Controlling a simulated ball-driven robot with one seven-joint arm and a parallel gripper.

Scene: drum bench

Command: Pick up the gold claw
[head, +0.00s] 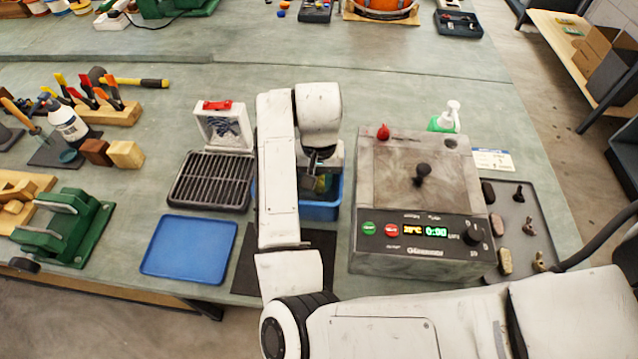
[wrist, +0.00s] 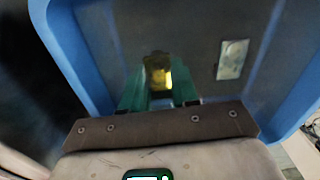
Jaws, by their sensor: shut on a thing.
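The gold claw (wrist: 158,74) shows in the wrist view as a small dark-edged yellow piece between the two green fingers of my gripper (wrist: 158,92). My gripper is shut on it. Both are inside the blue bin (wrist: 62,50), whose rim surrounds them. In the head view my gripper (head: 321,172) reaches down into the blue bin (head: 320,211), and my arm hides much of the bin. The claw's full shape and whether it touches the bin floor cannot be told.
A pale flat piece (wrist: 232,60) lies on the bin floor, right of my gripper. The grey machine (head: 420,180) stands close to the right of the bin. A black rack (head: 211,182) and a blue tray (head: 189,247) lie to the left.

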